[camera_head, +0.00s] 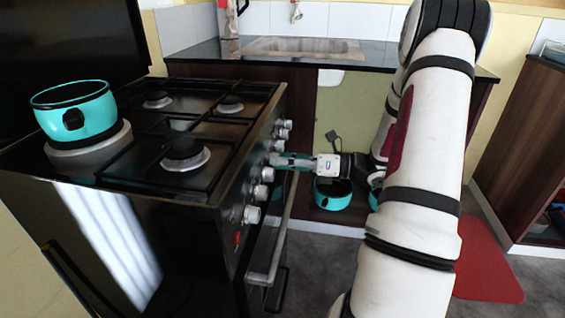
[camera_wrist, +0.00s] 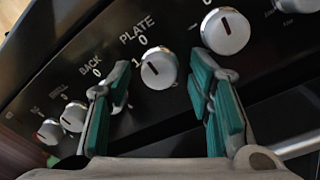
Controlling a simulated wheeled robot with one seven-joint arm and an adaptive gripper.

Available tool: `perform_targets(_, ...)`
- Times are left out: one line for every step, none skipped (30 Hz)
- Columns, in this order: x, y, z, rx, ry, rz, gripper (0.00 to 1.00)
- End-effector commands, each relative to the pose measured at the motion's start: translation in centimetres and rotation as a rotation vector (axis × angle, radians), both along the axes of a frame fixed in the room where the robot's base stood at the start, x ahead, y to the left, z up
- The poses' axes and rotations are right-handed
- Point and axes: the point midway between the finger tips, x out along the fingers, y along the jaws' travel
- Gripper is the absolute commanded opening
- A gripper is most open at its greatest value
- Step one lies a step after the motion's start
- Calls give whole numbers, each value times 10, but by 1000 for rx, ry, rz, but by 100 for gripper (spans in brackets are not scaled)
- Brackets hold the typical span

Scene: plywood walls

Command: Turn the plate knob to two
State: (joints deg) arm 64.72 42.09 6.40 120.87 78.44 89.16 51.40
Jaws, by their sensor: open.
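The PLATE knob (camera_wrist: 158,68) is a round silver knob on the black stove front, with "0" and "1" printed beside it. Its dark pointer mark leans to the upper left, roughly between those two numbers. My gripper (camera_wrist: 155,82) is open, with one teal finger on each side of the knob in the picture and a gap on both sides. I cannot tell how far the fingertips are from the panel. No "2" mark is visible.
A teal pot (camera_head: 76,108) sits on the round plate (camera_head: 90,154) of the stove. The oven handle (camera_head: 281,230) runs below the knobs. Teal pots stand in the open cabinet.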

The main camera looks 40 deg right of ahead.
Motion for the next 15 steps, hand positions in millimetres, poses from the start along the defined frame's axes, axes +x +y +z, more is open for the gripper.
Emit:
perform_targets(0,0,0,0,0,0,47)
perform_targets(0,0,0,0,0,0,47)
perform_targets(0,0,0,0,0,0,47)
perform_targets(0,0,0,0,0,0,47)
perform_targets(0,0,0,0,0,0,41)
perform_targets(0,0,0,0,0,0,32)
perform_targets(0,0,0,0,0,0,25)
perform_targets(0,0,0,0,0,0,18)
perform_targets(0,0,0,0,0,0,9)
perform_targets(0,0,0,0,0,0,2)
perform_targets(0,0,0,0,0,0,0)
perform_targets(0,0,0,0,0,0,0)
perform_targets(0,0,0,0,0,0,0)
perform_targets(0,0,0,0,0,0,0)
perform_targets(0,0,0,-1,-1,0,0)
